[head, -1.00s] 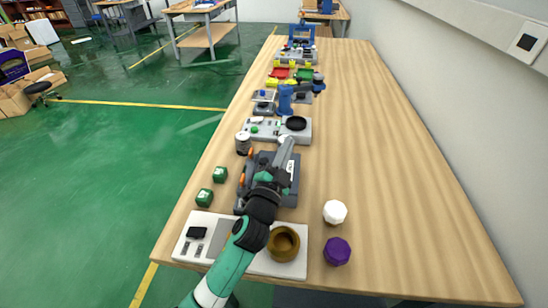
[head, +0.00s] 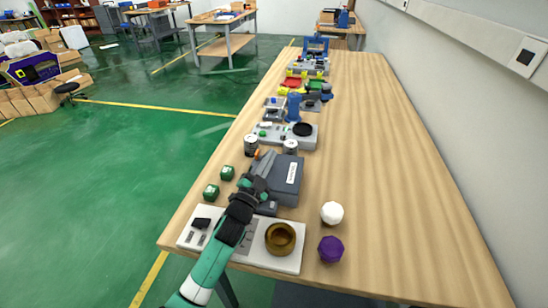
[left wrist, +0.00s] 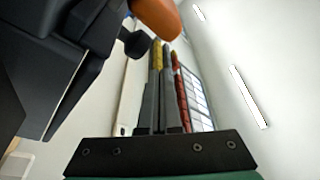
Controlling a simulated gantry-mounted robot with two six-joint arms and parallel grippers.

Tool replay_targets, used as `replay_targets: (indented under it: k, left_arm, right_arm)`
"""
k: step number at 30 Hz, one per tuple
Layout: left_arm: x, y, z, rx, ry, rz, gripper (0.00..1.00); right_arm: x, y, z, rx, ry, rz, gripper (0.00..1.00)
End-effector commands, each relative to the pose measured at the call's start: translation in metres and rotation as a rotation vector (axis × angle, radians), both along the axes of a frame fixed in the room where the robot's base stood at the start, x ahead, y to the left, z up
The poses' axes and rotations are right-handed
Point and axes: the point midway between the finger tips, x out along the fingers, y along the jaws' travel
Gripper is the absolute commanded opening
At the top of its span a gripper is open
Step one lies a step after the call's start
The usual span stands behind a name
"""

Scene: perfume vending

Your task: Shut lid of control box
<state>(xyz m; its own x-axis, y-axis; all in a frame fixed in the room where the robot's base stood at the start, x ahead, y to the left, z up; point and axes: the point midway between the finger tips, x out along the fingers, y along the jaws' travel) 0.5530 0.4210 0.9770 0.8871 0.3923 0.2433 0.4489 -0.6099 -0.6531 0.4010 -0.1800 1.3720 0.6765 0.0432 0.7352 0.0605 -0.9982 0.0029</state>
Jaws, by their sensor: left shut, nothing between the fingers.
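The dark grey control box (head: 263,208) sits on the near part of the wooden table in the head view. Its grey lid (head: 281,187) carries a white label and looks low over the box; I cannot tell whether it is fully flat. An orange knob (head: 257,153) shows at the box's left side. My left gripper (head: 268,158) is over the box's left part, left of the label, shut and empty. In the left wrist view its fingers (left wrist: 165,60) are together, beside a dark part of the box (left wrist: 50,75) and an orange knob (left wrist: 158,18). My right gripper is out of view.
A white tray (head: 262,262) with a brown bowl (head: 280,238) stands in front. Grey cylinders (head: 251,145) and a grey station (head: 270,134) stand behind. The table's right side is clear.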

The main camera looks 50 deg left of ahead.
Motion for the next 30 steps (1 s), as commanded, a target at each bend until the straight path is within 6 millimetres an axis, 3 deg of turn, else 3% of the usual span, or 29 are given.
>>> replay_targets:
  k: [14, 17, 23, 25, 30]
  left_arm:
    - [0.0, 0.001, 0.001, 0.0, 0.0, 0.0, 0.0]
    - [0.0, 0.001, 0.011, 0.0, -0.001, -0.001, 0.0]
    - [0.002, -0.001, 0.052, 0.0, 0.0, -0.006, 0.0]
    - [-0.013, -0.012, 0.029, 0.001, 0.003, -0.008, 0.0]
    - [-0.047, -0.038, 0.014, 0.001, 0.001, -0.009, 0.0]
  right_arm:
    - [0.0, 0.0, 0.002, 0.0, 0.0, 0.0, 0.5]
    - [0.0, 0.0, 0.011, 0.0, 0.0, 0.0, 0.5]
    - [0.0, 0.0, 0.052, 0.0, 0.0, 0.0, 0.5]
    - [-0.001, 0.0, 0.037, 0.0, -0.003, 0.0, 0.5]
    - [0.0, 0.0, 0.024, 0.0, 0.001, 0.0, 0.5]
